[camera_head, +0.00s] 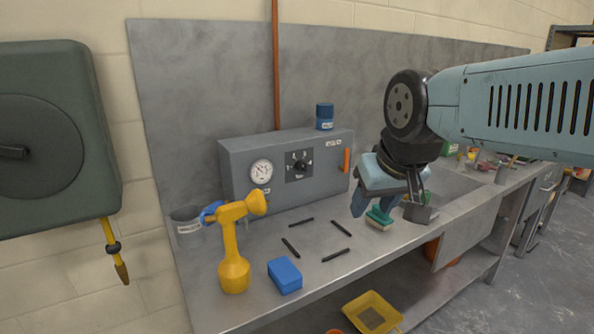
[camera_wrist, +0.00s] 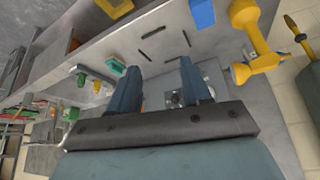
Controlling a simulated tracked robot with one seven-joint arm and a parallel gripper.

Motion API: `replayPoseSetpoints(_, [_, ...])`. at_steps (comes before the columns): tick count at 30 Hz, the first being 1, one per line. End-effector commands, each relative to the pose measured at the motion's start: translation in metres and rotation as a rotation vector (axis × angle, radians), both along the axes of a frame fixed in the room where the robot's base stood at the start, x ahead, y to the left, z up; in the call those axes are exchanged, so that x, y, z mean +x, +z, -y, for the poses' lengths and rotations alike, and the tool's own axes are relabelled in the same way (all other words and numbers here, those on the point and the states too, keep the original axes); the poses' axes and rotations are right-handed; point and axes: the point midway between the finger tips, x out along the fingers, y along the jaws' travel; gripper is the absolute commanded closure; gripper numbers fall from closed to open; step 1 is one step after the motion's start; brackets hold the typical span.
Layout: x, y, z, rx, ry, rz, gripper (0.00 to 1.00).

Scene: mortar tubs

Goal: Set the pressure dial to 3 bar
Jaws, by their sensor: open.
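The pressure dial (camera_head: 301,166) is a black knob on a dark square plate, on the front of a grey control box (camera_head: 240,160). Its markings are too small to read. A round white gauge (camera_head: 261,171) sits left of it. My gripper (camera_head: 388,206) is open and empty, in front of the box and to the right of the dial, apart from it. In the wrist view my gripper's fingers (camera_wrist: 161,68) point toward the bench. The dial (camera_wrist: 174,98) shows between them, partly hidden by the gripper body.
An orange lever (camera_head: 347,160) is on the box's right side. A blue tin (camera_head: 324,116) stands on top. A yellow sprayer (camera_head: 233,248), blue block (camera_head: 284,275), green brush (camera_head: 379,218) and several black sticks (camera_head: 291,247) are on the metal bench (camera_head: 330,275). A sink lies right.

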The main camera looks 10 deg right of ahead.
Motion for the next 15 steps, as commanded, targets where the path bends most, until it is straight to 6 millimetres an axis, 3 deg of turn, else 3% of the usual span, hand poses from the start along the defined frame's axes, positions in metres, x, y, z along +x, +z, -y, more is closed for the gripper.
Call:
replayPoseSetpoints(5, [0.02,-0.002,0.006,-0.033,-0.006,0.024,0.34])
replayPoseSetpoints(15, [0.131,-0.024,0.027,-0.191,0.029,0.18,0.31])
